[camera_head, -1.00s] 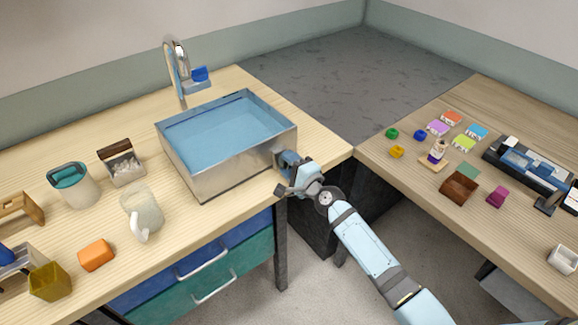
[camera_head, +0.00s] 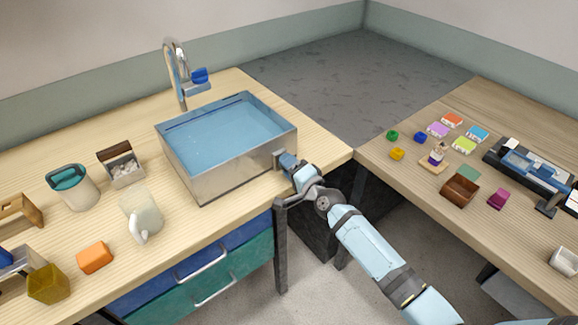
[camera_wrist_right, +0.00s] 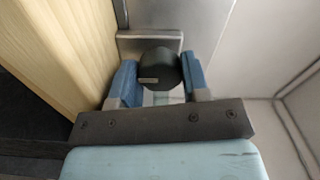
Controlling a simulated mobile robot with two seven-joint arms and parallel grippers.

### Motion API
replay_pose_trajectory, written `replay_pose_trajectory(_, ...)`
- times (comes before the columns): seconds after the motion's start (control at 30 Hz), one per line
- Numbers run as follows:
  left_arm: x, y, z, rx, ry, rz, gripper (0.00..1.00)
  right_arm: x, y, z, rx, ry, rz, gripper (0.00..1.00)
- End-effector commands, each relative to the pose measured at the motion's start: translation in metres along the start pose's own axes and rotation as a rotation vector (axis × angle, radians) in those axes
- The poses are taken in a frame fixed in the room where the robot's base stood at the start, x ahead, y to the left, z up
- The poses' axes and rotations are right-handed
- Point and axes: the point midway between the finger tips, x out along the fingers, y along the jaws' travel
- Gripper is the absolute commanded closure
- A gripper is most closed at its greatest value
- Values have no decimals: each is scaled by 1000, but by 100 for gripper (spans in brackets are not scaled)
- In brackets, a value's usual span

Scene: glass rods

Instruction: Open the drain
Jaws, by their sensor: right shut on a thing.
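The metal basin (camera_head: 215,180) stands on the left wooden table and holds blue water (camera_head: 225,133). A round dark knob (camera_wrist_right: 160,68) with a pale mark sits on a square metal plate on the basin's right-hand side. In the right wrist view, the pale mark lies about level, toward the knob's left. My right gripper (camera_head: 288,160) reaches this side; its blue fingers (camera_wrist_right: 160,80) are on either side of the knob, shut on it. In the head view the gripper hides the knob. My left gripper is out of view.
A faucet (camera_head: 178,75) stands behind the basin. A glass pitcher (camera_head: 143,215), an orange block (camera_head: 95,257) and a teal-topped container (camera_head: 72,187) are left of it. Drawers (camera_head: 190,280) lie below. The right table (camera_head: 410,175) holds small blocks; a floor gap separates the tables.

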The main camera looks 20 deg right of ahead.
Motion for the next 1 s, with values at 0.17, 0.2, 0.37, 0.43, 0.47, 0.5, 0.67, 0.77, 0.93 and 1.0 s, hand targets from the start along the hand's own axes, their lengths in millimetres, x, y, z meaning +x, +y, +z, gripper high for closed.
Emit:
replay_pose_trajectory(0.17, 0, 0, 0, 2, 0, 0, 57, 0, 1, 0, -2, 0, 2, 81)
replay_pose_trajectory(0.2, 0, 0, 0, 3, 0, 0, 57, 0, 1, 0, -2, 0, 2, 53)
replay_pose_trajectory(0.37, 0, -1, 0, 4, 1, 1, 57, 0, 1, 0, -1, 0, 2, 32)
replay_pose_trajectory(0.43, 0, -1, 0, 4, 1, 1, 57, 0, 1, 0, -1, -1, 2, 32)
replay_pose_trajectory(0.47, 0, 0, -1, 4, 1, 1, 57, 0, 2, 0, -1, -1, 3, 32)
replay_pose_trajectory(0.5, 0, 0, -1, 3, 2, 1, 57, 0, 2, 0, -1, -1, 3, 32)
replay_pose_trajectory(0.67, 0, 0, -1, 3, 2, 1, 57, 0, 2, 0, 0, -1, 4, 32)
replay_pose_trajectory(0.77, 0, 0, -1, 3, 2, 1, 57, -1, 3, 0, 0, -1, 4, 32)
replay_pose_trajectory(0.93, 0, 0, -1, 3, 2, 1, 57, -1, 3, 1, 24, -2, 5, 32)
replay_pose_trajectory(1.0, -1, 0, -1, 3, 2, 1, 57, -1, 3, 2, 74, -2, 5, 32)
